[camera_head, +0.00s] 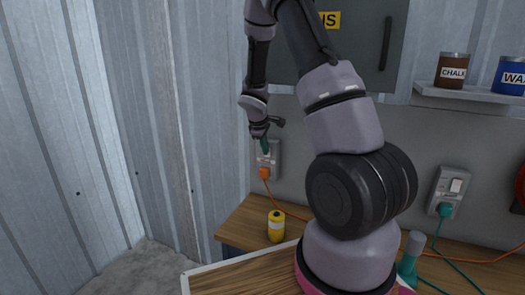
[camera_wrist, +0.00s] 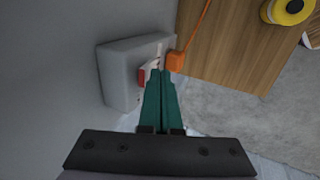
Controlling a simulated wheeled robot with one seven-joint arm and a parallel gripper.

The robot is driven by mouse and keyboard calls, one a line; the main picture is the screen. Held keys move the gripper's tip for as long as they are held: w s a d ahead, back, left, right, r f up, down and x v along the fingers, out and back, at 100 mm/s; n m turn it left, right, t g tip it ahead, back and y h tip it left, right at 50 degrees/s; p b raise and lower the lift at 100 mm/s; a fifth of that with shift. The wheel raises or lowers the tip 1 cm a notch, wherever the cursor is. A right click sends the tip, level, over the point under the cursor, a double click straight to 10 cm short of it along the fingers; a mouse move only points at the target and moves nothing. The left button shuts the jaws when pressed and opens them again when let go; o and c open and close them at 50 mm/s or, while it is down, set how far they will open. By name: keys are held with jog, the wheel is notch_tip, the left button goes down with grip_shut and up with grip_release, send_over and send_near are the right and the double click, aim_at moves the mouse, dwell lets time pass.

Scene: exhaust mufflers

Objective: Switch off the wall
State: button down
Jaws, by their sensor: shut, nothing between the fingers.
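A grey wall socket box (camera_head: 272,153) is on the wall at the left, with an orange plug (camera_head: 265,173) in its lower part. It also shows in the wrist view (camera_wrist: 118,75), with the orange plug (camera_wrist: 175,62) and a small red patch (camera_wrist: 141,77) beside a pale switch part. My gripper (camera_head: 265,146) is in front of the box's upper part. In the wrist view its teal fingers (camera_wrist: 160,75) are together and empty, their tips close to the switch. I cannot tell whether they touch it. The fingers partly hide the switch, and its position is unclear.
A second wall socket (camera_head: 447,192) with a white rocker switch and a teal plug (camera_head: 444,210) is at the right. A yellow canister (camera_head: 276,226) stands on the wooden bench (camera_head: 240,222) below. A grey cabinet (camera_head: 372,75) and a shelf (camera_head: 470,97) with tins are above.

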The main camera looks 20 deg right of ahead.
jog(key=shift+w+d, duration=0.15)
jog(key=shift+w+d+r, duration=0.1)
jog(key=shift+w+d, duration=0.05)
dwell(0.4)
jog(key=shift+r, duration=0.1)
jog(key=shift+r, duration=0.7)
